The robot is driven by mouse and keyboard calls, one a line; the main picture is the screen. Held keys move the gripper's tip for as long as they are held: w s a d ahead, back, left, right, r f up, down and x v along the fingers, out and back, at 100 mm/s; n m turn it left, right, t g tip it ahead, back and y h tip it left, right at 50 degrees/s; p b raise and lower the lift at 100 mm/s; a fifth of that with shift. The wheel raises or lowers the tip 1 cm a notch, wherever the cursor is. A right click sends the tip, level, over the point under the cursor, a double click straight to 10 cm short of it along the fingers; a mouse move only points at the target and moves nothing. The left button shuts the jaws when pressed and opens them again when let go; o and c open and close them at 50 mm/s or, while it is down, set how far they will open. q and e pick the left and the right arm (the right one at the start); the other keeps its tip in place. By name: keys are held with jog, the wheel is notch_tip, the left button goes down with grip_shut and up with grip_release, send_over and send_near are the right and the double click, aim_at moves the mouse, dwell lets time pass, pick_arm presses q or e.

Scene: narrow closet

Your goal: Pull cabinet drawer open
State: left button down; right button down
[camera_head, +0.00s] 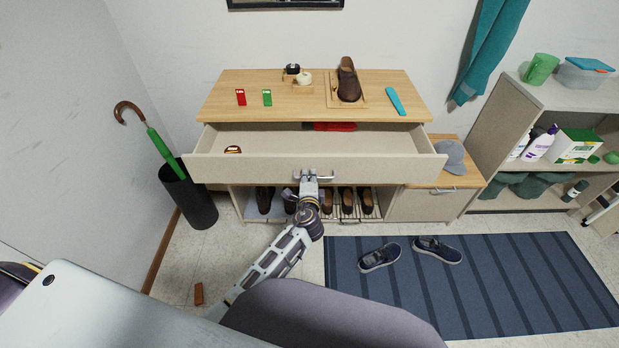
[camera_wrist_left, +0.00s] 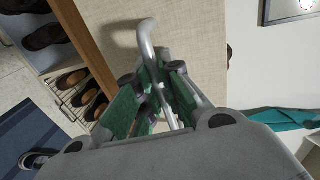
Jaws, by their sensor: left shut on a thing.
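The cabinet drawer (camera_head: 245,169) stands pulled out toward me, with its inside showing below the wooden top. A red item (camera_head: 335,126) lies at the back inside it and a small round item (camera_head: 233,149) at its left. My left gripper (camera_head: 309,177) is at the middle of the drawer front and is shut on the metal drawer handle (camera_head: 327,176). In the left wrist view, the green-padded fingers (camera_wrist_left: 150,100) close around the bar of the handle (camera_wrist_left: 147,45). My right gripper is not seen.
Shoes stand on the rack (camera_head: 376,204) below the drawer. A blue striped rug (camera_head: 480,290) with two sneakers (camera_head: 380,257) lies at right. An umbrella stand (camera_head: 188,196) is close to the drawer's left end. A grey cap (camera_head: 453,155) sits near its right end.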

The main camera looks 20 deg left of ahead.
pick_arm(q)
jog(key=shift+w+a+r, duration=0.1)
jog(key=shift+a+r, duration=0.05)
jog(key=shift+a, duration=0.2)
jog(key=c, duration=1.8)
grip_release()
jog(key=shift+c, duration=0.2)
jog(key=shift+d, duration=0.15)
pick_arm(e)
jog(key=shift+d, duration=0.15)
